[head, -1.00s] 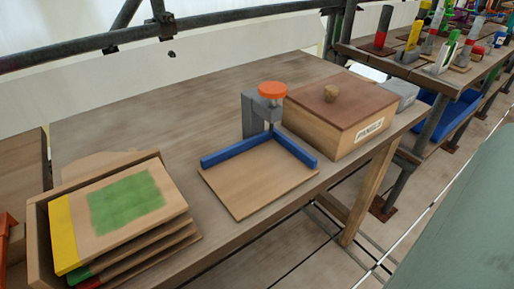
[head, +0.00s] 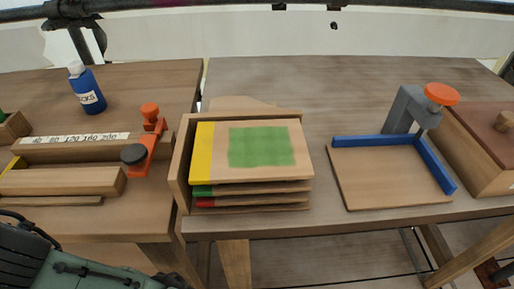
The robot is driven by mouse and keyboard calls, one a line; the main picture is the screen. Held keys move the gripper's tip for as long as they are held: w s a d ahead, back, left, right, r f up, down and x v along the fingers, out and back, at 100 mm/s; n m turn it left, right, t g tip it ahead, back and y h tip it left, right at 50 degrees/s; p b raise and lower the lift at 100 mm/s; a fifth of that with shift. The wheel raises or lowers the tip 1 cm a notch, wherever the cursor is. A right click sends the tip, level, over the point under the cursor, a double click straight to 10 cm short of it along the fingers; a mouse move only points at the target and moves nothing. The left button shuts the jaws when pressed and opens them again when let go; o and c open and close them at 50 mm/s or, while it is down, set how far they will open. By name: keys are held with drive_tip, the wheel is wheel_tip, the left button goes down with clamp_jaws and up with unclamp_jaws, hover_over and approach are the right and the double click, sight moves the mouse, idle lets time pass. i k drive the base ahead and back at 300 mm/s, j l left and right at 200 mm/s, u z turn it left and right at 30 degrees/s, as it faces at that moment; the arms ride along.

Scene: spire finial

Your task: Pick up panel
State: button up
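A stack of several wooden panels sits in an open-fronted wooden holder (head: 180,178) near the front edge of the table. The top panel (head: 212,152) has a yellow left end and a green patch on its face. Below it, the edges of a green-ended panel (head: 203,190) and a red-ended panel (head: 205,203) show. A wooden box (head: 485,165) with a knobbed lid stands at the far right; its label is out of view now.
A board with blue fences (head: 390,180) and an orange-knobbed clamp (head: 440,94) lies right of the stack. A ruler-marked jig (head: 75,146), an orange stop (head: 146,145) and a blue bottle (head: 88,91) are on the left table. The table behind the stack is mostly clear.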

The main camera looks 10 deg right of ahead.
sight(269, 150)
drive_tip(key=l+u, duration=0.15)
drive_tip(key=l, duration=0.3)
drive_tip(key=k+l+u, duration=0.15)
drive_tip(key=l, duration=0.3)
drive_tip(key=l+u, duration=0.15)
drive_tip(key=l, duration=0.3)
drive_tip(key=k+l+u, duration=0.2)
drive_tip(key=l, duration=0.25)
drive_tip(key=k+l+u, duration=0.15)
drive_tip(key=l, duration=0.3)
drive_tip(key=k+l+u, duration=0.15)
drive_tip(key=l, duration=0.25)
drive_tip(key=k+l+u, duration=0.15)
drive_tip(key=l, duration=0.2)
